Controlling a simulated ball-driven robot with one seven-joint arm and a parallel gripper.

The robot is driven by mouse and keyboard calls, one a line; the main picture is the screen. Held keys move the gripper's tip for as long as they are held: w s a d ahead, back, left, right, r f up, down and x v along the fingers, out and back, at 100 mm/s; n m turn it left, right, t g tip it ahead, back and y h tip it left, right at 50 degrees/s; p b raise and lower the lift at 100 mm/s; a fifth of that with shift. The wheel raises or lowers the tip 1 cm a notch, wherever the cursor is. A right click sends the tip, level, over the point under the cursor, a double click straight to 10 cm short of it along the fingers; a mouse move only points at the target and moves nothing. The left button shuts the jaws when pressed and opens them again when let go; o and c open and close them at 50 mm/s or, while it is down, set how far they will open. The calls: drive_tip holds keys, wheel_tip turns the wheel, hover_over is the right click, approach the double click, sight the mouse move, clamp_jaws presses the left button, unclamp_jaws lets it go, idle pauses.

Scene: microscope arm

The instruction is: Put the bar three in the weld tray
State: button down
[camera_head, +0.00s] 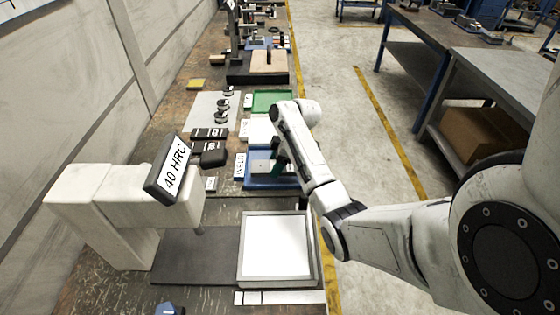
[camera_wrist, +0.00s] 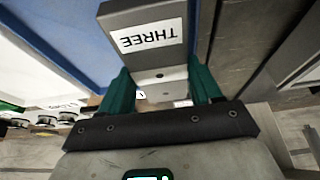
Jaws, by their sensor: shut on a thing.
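Bar three is a grey block with a white label reading THREE (camera_wrist: 150,36) in the wrist view. My gripper (camera_wrist: 163,86) is shut on it, with a green finger on each side. In the head view my gripper (camera_head: 280,163) is over the blue weld tray (camera_head: 257,184), which has a WELD sign (camera_head: 240,165) at its left. The grey bar (camera_head: 261,167) shows there, partly hidden by my gripper. Blue tray surface (camera_wrist: 55,25) also fills the upper left of the wrist view. I cannot tell whether the bar touches the tray.
A hardness tester with a 40 HRC display (camera_head: 175,168) stands on the near left, with a white-topped plate (camera_head: 276,246) beside it. A white tray (camera_head: 256,131) and a green tray (camera_head: 272,101) lie beyond the blue one. Dark blocks (camera_head: 213,155) lie left of it.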

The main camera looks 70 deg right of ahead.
drive_tip(key=shift+w+d+f, duration=0.2)
drive_tip(key=shift+w+f, duration=0.05)
drive_tip(key=shift+w, duration=0.05)
drive_tip(key=shift+f+p, duration=0.45)
drive_tip(key=shift+f, duration=0.95)
drive_tip(key=shift+f, duration=0.15)
drive_tip(key=shift+c, duration=2.4)
unclamp_jaws()
drive_tip(key=shift+s+a+f, duration=0.1)
drive_tip(key=b+v, duration=0.1)
drive_tip(key=v, duration=1.1)
drive_tip(key=shift+s, duration=0.1)
